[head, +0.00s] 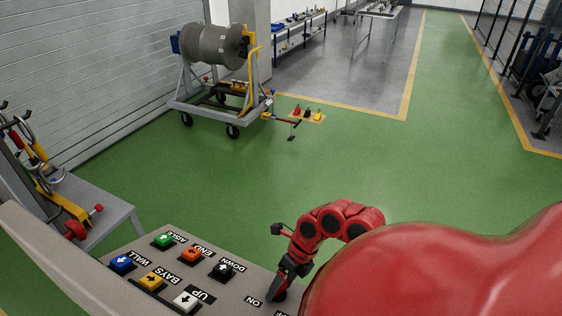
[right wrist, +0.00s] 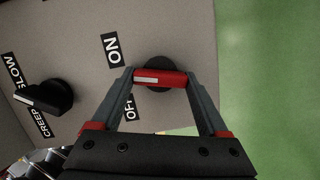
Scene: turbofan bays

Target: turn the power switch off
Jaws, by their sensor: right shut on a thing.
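The power switch is a red bar knob (right wrist: 162,79) on a round dark base, seen in the right wrist view. The white mark on its left end points left, between the ON label (right wrist: 113,49) and the partly covered OFF label (right wrist: 129,107). My right gripper (right wrist: 160,77) is shut on the knob, with one finger at each end of the bar. In the head view my right gripper (head: 277,292) is at the panel's right edge, beside the ON label (head: 253,301), and largely hides the switch. My left gripper is out of view.
The grey panel (head: 120,250) carries several coloured push buttons, including a black DOWN button (head: 223,268). A black SLOW/CREEP knob (right wrist: 45,98) is left of the switch in the wrist view. A wheeled reel stand (head: 213,75) stands beyond, on open green floor.

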